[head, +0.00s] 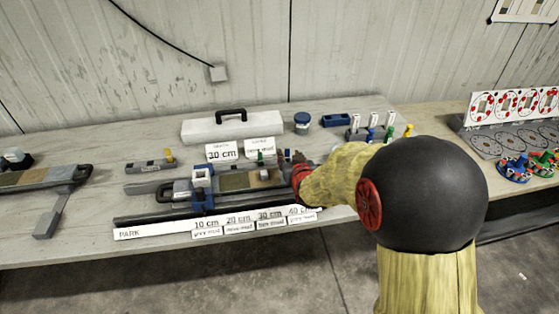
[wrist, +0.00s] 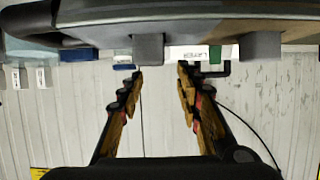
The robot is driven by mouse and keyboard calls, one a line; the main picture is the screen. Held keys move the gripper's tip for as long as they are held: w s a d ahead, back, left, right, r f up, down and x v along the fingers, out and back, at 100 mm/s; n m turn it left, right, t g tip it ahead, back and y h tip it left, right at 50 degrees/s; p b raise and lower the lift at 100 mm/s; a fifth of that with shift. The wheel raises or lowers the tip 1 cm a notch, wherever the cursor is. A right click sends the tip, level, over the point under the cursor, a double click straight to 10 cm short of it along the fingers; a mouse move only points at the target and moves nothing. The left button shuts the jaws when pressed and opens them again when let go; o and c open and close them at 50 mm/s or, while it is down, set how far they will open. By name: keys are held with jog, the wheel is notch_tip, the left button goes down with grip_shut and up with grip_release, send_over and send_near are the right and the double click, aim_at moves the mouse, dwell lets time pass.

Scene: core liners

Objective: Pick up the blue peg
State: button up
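A small blue peg (head: 370,135) stands in a grey rack at the back right of the table in the head view, near a green peg (head: 389,134) and a yellow peg (head: 408,131). My gripper (head: 297,163) is in front and to the left of it, over the right end of the liner rig, partly hidden by my arm. In the wrist view my gripper (wrist: 160,72) is open, with nothing between its fingers. A blue piece (wrist: 125,66) shows beyond the left fingertip there; I cannot tell whether it is the peg.
The liner rig (head: 232,180) with a blue clamp (head: 203,187) lies mid-table. White label cards (head: 239,225) stand at the front edge.

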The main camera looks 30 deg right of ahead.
aim_at(287, 150)
jog(key=b+x, duration=0.1)
jog(key=x, duration=0.1)
jog(key=shift+w+d+f, duration=0.1)
jog(key=shift+w+f, duration=0.1)
jog(key=shift+f, duration=0.05)
jog(key=b+x, duration=0.1)
jog(key=x, duration=0.3)
jog(key=shift+d+f+b, duration=0.15)
jog(key=shift+d+b, duration=0.2)
jog(key=shift+b, duration=0.05)
jog(key=shift+w+d+f, duration=0.1)
jog(key=shift+w, duration=0.35)
jog(key=c, duration=0.3)
grip_shut()
